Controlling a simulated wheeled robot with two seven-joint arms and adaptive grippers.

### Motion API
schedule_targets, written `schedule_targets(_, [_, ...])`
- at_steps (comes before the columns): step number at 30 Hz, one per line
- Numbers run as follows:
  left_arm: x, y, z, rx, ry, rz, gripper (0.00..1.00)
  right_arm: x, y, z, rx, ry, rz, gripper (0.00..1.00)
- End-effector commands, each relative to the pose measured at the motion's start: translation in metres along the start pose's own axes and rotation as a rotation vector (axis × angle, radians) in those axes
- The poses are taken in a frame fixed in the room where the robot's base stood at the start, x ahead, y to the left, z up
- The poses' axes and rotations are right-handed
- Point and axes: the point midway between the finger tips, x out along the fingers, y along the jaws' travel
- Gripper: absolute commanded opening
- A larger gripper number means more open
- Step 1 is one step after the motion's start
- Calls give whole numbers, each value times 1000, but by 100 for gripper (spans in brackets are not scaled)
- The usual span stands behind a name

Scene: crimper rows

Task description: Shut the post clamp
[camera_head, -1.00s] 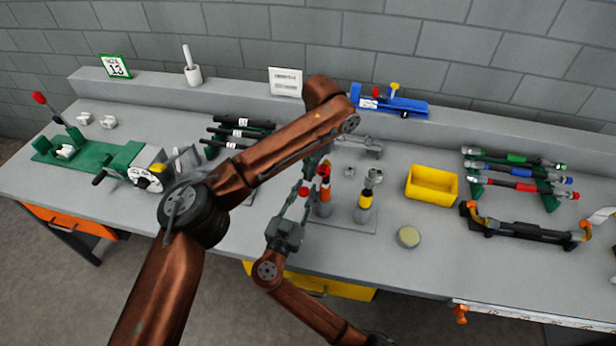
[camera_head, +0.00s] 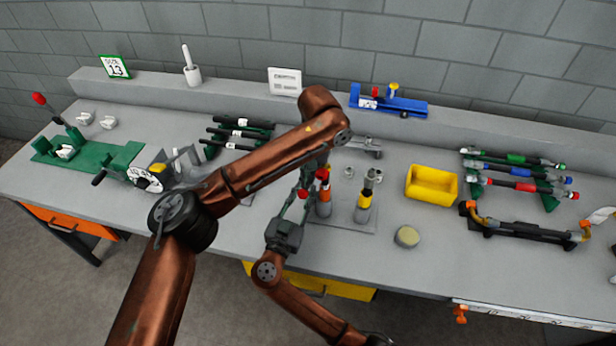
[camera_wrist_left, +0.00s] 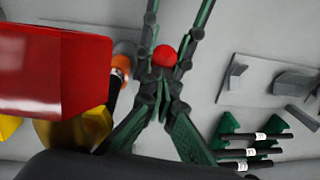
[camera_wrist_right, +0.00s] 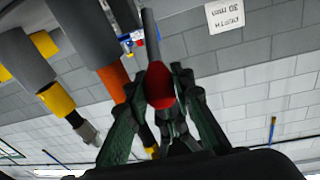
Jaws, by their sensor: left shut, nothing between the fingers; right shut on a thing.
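The post clamp stands near the bench's middle: a grey post with an orange band (camera_head: 323,204) and one with a yellow band (camera_head: 364,200), on a grey base plate (camera_head: 345,222). My right gripper (camera_head: 302,193) is shut on a red knob, which shows between its fingers in the right wrist view (camera_wrist_right: 160,85). My left gripper (camera_head: 321,167) is shut and empty near the top of the orange-banded post. In the left wrist view, a red ball (camera_wrist_left: 164,56) shows by its fingertips and a large red part (camera_wrist_left: 50,70) fills the left side. My left arm hides part of the area.
A yellow bin (camera_head: 431,184) and a round pale-topped disc (camera_head: 407,237) are right of the posts. Black rods (camera_head: 240,134) lie on a rack behind my left arm. A green crimper (camera_head: 125,160) is at left, banded rods (camera_head: 515,170) at right.

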Motion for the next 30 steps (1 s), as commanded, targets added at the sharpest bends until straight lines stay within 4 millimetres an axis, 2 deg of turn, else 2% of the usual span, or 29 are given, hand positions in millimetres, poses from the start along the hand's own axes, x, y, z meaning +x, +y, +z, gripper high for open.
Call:
schedule_targets(1, [10,1,6,7,-29,-3,0,4,2,-2,2,4,5,0])
schedule_targets(4, [11,1,7,8,-32,-4,0,4,2,-3,2,5,5,0])
schedule_targets(5, [11,1,7,8,-32,-4,0,4,2,-3,3,5,5,22])
schedule_targets(8, [12,1,7,9,-32,-4,0,4,1,-3,3,6,4,29])
schedule_targets(16, [13,2,6,9,-30,-4,0,2,1,-1,2,4,2,30])
schedule_targets(20, [13,2,6,9,-30,-3,0,-5,1,-1,2,3,2,30])
schedule_targets(30, [13,3,5,10,-29,-3,0,-54,1,-1,3,2,3,30])
